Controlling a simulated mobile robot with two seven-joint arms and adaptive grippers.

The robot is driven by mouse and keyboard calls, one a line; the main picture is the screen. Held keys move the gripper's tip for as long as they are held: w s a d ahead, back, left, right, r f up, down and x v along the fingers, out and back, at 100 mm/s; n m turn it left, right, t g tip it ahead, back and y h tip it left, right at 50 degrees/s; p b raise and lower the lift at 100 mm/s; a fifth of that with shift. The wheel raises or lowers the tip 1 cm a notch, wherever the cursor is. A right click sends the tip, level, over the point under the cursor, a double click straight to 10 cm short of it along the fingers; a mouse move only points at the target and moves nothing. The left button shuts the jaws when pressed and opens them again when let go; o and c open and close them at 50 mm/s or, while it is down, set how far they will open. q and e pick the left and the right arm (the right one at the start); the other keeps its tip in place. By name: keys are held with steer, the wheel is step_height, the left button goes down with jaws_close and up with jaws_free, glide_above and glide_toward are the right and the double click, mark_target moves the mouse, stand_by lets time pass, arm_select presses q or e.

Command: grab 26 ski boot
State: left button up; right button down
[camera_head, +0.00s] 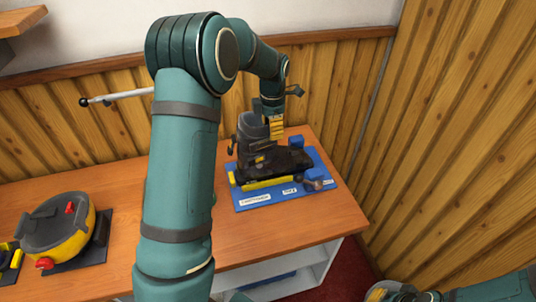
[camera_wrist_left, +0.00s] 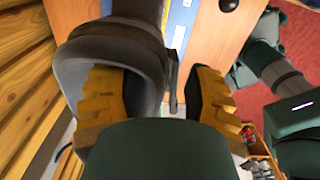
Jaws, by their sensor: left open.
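The dark grey ski boot (camera_head: 250,130) stands upright on a blue board (camera_head: 270,200) on the wooden bench. It sits in or on a long black binding piece with yellow parts. My left gripper (camera_head: 276,127) is at the right side of the boot's cuff, with its yellow fingers pointing down. In the left wrist view the fingers are apart, and the boot's dark cuff (camera_wrist_left: 125,45) lies between and around them. The left finger appears to be inside the cuff opening and the right finger outside it. Whether they touch the cuff cannot be told.
A round yellow and grey device (camera_head: 60,230) with red knobs sits on a black base at the bench's left. The bench top (camera_head: 245,235) is clear in front of the board. Wood-panelled walls (camera_head: 450,120) stand behind and to the right. Part of my right arm shows at the lower right.

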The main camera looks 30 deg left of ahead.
arm_select(q)
steer(key=shift+f, duration=0.2)
jaws_close()
steer(key=shift+r, duration=0.15)
